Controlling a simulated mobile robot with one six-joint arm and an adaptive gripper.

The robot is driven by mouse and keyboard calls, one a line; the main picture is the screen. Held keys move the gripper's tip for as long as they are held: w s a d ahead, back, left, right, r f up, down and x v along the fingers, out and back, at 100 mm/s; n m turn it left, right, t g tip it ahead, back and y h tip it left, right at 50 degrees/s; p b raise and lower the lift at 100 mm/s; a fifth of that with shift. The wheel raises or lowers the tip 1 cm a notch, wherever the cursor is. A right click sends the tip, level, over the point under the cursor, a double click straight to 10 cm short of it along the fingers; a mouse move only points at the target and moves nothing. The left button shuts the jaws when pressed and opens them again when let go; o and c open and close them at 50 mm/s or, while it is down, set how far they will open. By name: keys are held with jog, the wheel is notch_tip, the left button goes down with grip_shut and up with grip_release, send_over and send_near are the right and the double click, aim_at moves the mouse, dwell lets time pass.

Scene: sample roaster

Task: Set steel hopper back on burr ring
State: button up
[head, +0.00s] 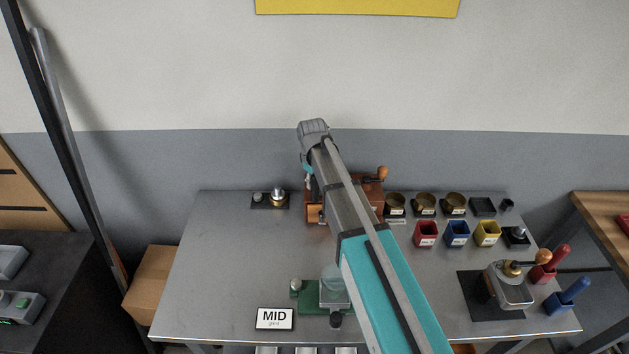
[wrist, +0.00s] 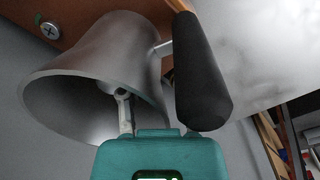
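In the wrist view the steel hopper (wrist: 118,45) is close in front of my gripper, a flared cone whose wide mouth faces down-left in the picture. A thick black handle (wrist: 203,85) joins its side by a thin rod. My gripper's teal body is at the bottom edge, with one grey finger (wrist: 126,115) overlapping the hopper's mouth. The other finger is mostly hidden, so I cannot tell whether they grip the hopper. The hopper's narrow end is by a wooden surface (wrist: 85,15) with a screw. In the head view my arm hides the hopper. I cannot make out the burr ring.
A wooden grinder (head: 315,213) stands at the table's back, partly behind my arm. A dark mat with a steel piece (head: 278,193) is left of it. Cups and coloured bins (head: 457,233) fill the right. A green device (head: 312,308) stands in front. The table's left is clear.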

jog(key=shift+r, duration=0.15)
notch_tip(320, 180, up, 8)
jog(key=p, duration=0.8)
dwell(0.3)
dwell(1.1)
